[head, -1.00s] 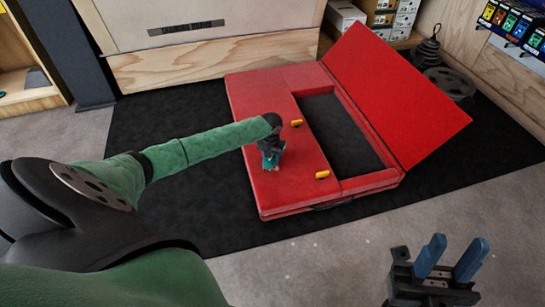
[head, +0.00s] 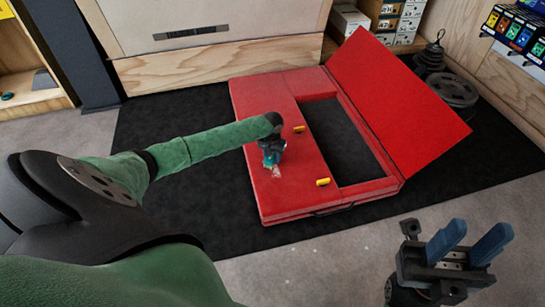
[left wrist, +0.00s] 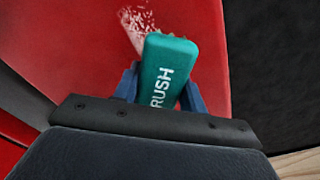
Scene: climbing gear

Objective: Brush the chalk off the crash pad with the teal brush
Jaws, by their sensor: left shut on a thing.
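The red crash pad (head: 262,182) lies on the dark mat, with its red flap raised at the right and a dark rectangular opening in it. My left gripper (head: 270,148) is over the pad's left part, shut on the teal brush (head: 272,157). In the left wrist view the teal brush (left wrist: 166,72) sits between the blue fingers, its bristles mostly hidden. A pale chalk patch (head: 276,172) lies on the red surface just past the brush; it also shows in the left wrist view (left wrist: 138,28). My right gripper (head: 467,243) is open and empty at the lower right.
Two small yellow pieces (head: 299,129) (head: 323,182) lie on the pad beside the opening. A black mat (head: 190,205) surrounds the pad. Dark round weights (head: 452,87), shoe boxes (head: 400,18) and a wooden wall (head: 220,66) stand behind.

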